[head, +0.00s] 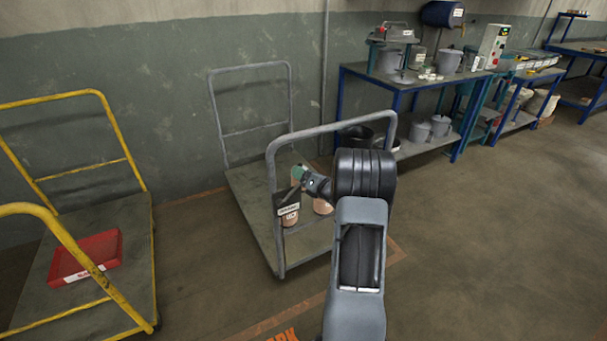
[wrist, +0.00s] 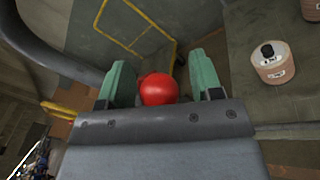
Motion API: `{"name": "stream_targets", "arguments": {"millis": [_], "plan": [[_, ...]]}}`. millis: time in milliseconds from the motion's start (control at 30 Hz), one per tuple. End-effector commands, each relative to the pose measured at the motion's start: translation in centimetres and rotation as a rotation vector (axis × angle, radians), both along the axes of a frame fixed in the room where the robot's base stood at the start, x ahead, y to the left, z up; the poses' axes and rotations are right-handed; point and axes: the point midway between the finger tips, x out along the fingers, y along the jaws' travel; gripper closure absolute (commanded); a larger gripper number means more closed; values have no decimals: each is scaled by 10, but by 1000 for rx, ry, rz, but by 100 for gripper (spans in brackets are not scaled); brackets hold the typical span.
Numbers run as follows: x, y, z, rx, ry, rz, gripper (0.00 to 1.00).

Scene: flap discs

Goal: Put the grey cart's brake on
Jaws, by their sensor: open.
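The grey cart (head: 242,190) stands in the middle of the head view, with a grey tube frame at each end. A dark labelled part (head: 287,203) sits by its near frame; I cannot tell whether it is the brake mount. My gripper (head: 299,172) is at the near frame, above the deck. In the wrist view its green fingers (wrist: 161,80) are open, with a round red knob (wrist: 159,89) between them. The knob appears clear of both fingers; contact is hard to judge. Its stem is hidden, and the knob does not show in the head view.
Pinkish tubs stand on the grey cart's deck; one shows in the wrist view (wrist: 273,62). A yellow cart (head: 120,215) with a red tray (head: 86,257) stands at left. A blue-legged workbench (head: 400,85) is behind. Floor at right is clear.

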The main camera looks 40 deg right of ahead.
Motion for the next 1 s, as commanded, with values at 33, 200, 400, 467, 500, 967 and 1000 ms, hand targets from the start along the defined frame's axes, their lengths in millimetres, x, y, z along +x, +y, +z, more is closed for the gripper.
{"name": "stream_targets", "arguments": {"millis": [33, 200, 400, 467, 500, 967, 1000], "plan": [[2, 0, 0, 0, 0, 0, 41], [5, 0, 0, 0, 0, -1, 41], [4, 0, 0, 0, 0, -1, 43], [4, 0, 0, 0, 0, -1, 48], [4, 0, 0, 0, 0, -1, 52], [4, 0, 0, 0, -1, -1, 96], [4, 0, 0, 0, -1, -1, 100]]}}
